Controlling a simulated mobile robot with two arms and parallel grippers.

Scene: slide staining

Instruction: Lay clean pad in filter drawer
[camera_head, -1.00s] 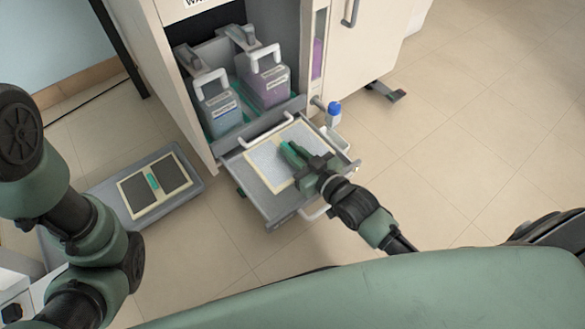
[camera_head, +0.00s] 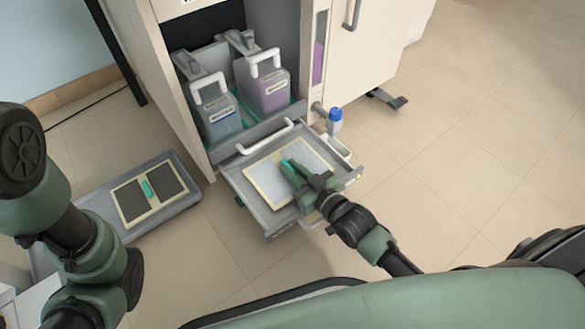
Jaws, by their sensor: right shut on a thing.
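The clean pad (camera_head: 270,182) is a pale grey sheet with a cream frame. It lies in or just above the open filter drawer (camera_head: 277,222), within its rim; I cannot tell whether it rests fully on the drawer floor. My right gripper (camera_head: 290,172) is over the pad's middle, shut on the pad's green tab, which the fingers mostly hide. My left arm shows at the left edge, but its gripper is not in view.
A dark used pad (camera_head: 149,196) with a green tab lies in a grey tray (camera_head: 188,200) on the floor at left. Two jugs, one blue-grey (camera_head: 219,119) and one purple (camera_head: 266,91), stand in the cabinet behind the drawer.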

